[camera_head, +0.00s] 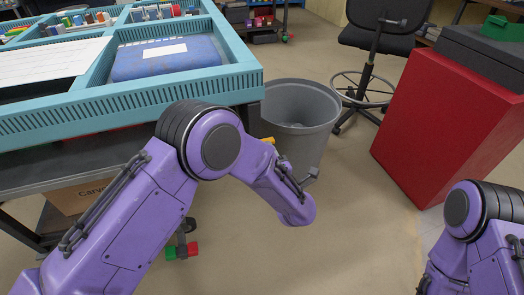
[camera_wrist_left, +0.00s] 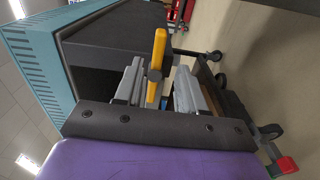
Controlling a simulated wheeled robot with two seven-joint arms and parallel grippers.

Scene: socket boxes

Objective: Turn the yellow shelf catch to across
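The yellow shelf catch (camera_wrist_left: 158,50) is a slim bar on a dark pivot in the left wrist view. It runs nearly upright in that picture, roughly along the fingers. My left gripper (camera_wrist_left: 162,80) has its grey fingers on either side of the catch. A gap shows between the catch and the right-hand finger; contact with the other finger is unclear. In the head view only a small yellow piece, likely the catch (camera_head: 268,140), shows beside my left forearm, and the left gripper is hidden. My right arm shows at the lower right, its gripper out of view.
A dark bench with a teal tray (camera_head: 190,88) stands at the left. A grey bin (camera_head: 300,115) is close beyond my left forearm. A red block (camera_head: 450,120) and a chair (camera_head: 385,35) stand to the right. Open floor lies between the arms.

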